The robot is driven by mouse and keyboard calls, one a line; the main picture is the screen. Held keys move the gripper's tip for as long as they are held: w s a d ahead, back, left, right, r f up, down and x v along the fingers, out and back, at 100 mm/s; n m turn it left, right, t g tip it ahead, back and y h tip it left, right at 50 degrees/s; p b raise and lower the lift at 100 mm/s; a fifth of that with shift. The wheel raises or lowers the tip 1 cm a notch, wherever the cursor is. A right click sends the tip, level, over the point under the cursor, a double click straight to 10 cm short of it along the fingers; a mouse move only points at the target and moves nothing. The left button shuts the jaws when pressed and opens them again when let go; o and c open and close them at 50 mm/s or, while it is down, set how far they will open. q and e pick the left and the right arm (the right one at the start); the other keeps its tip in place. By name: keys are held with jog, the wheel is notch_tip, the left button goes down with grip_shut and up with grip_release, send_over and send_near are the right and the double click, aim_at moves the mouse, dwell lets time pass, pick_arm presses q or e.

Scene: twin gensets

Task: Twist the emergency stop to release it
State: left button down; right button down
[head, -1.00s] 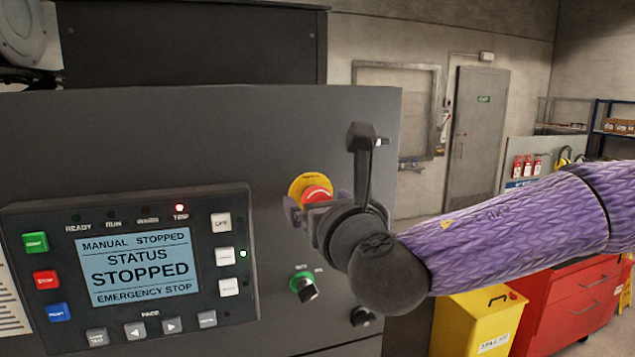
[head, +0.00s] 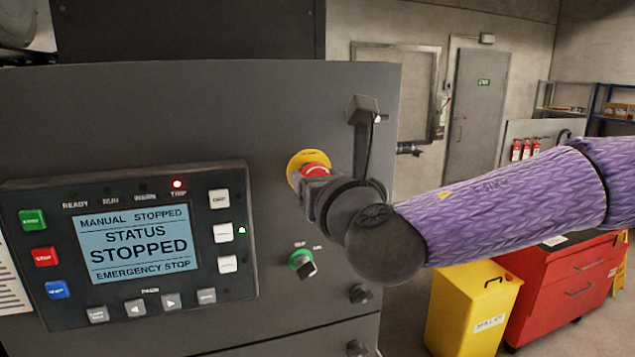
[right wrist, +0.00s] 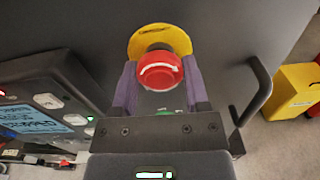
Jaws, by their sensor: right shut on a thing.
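The emergency stop is a red mushroom button (head: 315,170) with a yellow collar (head: 296,163), on the grey genset panel. In the right wrist view, the red button (right wrist: 159,70) shows a white curved arrow on its face. My right gripper (right wrist: 160,78) has its purple fingers on either side of the button and is shut on it. In the head view, the gripper and wrist hide the button's lower right part. My left gripper is not in view.
The control screen (head: 135,243) left of the button reads "STOPPED" and "EMERGENCY STOP"; a red lamp is lit above it. A green-ringed selector (head: 302,262) sits below the button. A black handle (head: 361,125) stands out close to my right wrist. A yellow bin (head: 470,305) stands at right.

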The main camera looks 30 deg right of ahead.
jog(key=m+b, duration=0.3)
jog(key=shift+f+b, duration=0.2)
jog(key=shift+b, duration=0.1)
jog(key=shift+m+b, duration=0.6)
jog(key=shift+m, duration=0.4)
jog(key=shift+s+r+m+b, duration=0.2)
jog(key=shift+m+b, duration=0.55)
jog(key=shift+m, duration=0.35)
jog(key=shift+w+r, duration=0.1)
jog(key=shift+c, duration=1.6)
grip_release()
jog(key=shift+o, duration=1.3)
jog(key=shift+w, duration=0.15)
